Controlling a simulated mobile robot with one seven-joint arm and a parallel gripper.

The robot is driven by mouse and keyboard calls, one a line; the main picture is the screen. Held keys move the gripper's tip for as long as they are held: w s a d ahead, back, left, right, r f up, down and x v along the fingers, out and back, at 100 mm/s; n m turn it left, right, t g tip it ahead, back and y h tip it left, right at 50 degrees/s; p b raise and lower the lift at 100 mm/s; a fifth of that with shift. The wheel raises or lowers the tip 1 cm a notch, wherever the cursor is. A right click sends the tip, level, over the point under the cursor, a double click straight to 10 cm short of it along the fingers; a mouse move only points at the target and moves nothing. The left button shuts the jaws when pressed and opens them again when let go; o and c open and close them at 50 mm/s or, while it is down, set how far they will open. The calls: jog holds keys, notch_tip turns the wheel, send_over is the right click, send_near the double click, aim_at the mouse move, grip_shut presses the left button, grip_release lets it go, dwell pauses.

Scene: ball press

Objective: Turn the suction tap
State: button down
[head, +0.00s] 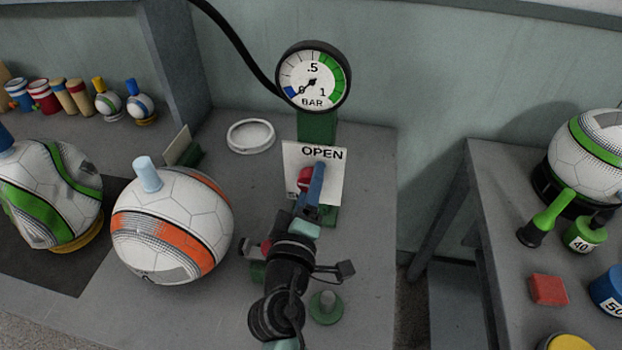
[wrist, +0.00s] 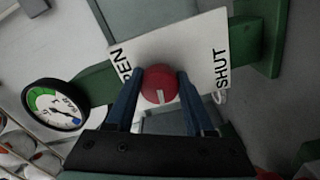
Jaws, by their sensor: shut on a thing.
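The suction tap is a red round knob (wrist: 160,84) with a white mark, on a white plate (wrist: 198,48) lettered OPEN and SHUT. In the wrist view the mark points down the picture, between the two words. My gripper (wrist: 160,75) has its blue fingers on both sides of the knob, shut on it. In the head view my gripper (head: 310,190) is at the plate (head: 333,172), hiding its lower part; a bit of the red knob (head: 305,178) shows. The gauge (head: 313,76) above has its needle by 0, at the blue band.
An orange-striped ball (head: 172,226) with a light blue plug stands left of my arm. A white ring (head: 250,136) lies behind it. A green peg (head: 326,307) stands right of my arm. Another bench (head: 500,165) with a ball and weights is at right.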

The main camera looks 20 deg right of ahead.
jog(key=shift+n, duration=0.8)
jog(key=shift+c, duration=1.4)
grip_release()
jog(key=shift+s, duration=0.15)
jog(key=b+v, duration=0.1)
jog(key=v, duration=1.1)
jog(key=shift+s+a+b, duration=0.25)
jog(key=shift+b, duration=0.05)
